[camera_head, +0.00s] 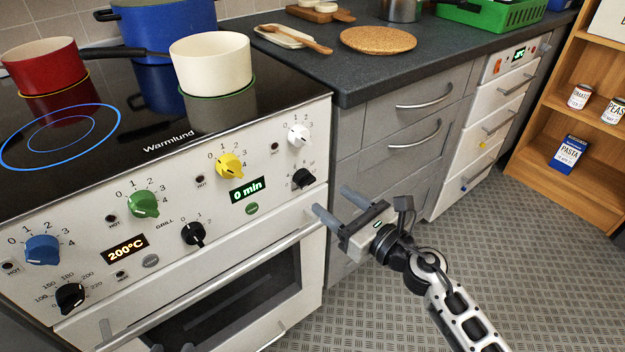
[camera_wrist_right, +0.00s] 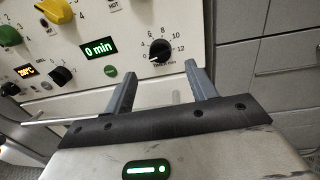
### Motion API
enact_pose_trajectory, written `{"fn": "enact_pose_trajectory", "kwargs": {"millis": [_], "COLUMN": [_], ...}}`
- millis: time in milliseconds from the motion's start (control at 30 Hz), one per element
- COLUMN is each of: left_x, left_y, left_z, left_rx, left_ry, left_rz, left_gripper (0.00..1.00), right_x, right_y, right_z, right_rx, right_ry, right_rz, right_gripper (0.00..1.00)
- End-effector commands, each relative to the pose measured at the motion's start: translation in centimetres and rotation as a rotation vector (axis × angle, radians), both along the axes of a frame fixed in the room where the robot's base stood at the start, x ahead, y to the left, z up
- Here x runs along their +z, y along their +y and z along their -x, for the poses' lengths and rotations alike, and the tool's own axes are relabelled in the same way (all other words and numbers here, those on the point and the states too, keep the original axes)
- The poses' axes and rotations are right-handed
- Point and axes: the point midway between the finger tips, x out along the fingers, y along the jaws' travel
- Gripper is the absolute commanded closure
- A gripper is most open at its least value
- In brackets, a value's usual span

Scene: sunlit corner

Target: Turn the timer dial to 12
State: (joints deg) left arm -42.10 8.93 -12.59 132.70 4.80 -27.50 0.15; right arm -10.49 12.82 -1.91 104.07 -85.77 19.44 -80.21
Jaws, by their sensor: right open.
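The timer dial (camera_head: 303,178) is a small black knob at the right end of the white stove panel, right of the green "0 min" display (camera_head: 247,190). In the right wrist view the dial (camera_wrist_right: 159,50) has a scale up to 12, and its white mark points down-left towards 0. My right gripper (camera_head: 335,203) is open and empty, just in front of and below right of the dial. In the wrist view its fingers (camera_wrist_right: 160,78) point towards the dial without touching it.
The oven door handle (camera_head: 210,283) runs below the panel. Yellow (camera_head: 230,166), white (camera_head: 299,135), green and blue knobs are on the same panel. Pots stand on the hob. Grey drawers (camera_head: 415,115) are to the right, and the floor before them is clear.

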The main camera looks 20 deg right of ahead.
Motion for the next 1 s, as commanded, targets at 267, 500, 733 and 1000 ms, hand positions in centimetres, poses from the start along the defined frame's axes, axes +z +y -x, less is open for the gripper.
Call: {"fn": "enact_pose_trajectory", "kwargs": {"millis": [267, 500, 733, 1000], "left_x": [-0.7, -0.5, -0.3, -0.3], "left_y": [0.0, -0.2, -0.2, -0.2], "left_z": [0.2, -0.1, -0.2, -0.2], "left_rx": [0.005, 0.009, 0.007, 0.004], "left_ry": [0.026, 0.020, 0.014, 0.013], "left_rz": [0.000, 0.007, 0.008, 0.007], "left_gripper": [0.65, 0.65, 0.65, 0.65], "right_x": [0.1, 0.0, -0.1, 0.0], "right_y": [2.2, 2.9, 3.0, 2.9], "right_z": [-4.9, -6.6, -6.7, -6.6], "right_rx": [-0.001, 0.000, 0.001, 0.000], "right_ry": [-0.002, 0.000, 0.000, 0.000], "right_rz": [-0.001, 0.000, 0.001, 0.000], "right_gripper": [0.44, 0.44, 0.44, 0.86]}}
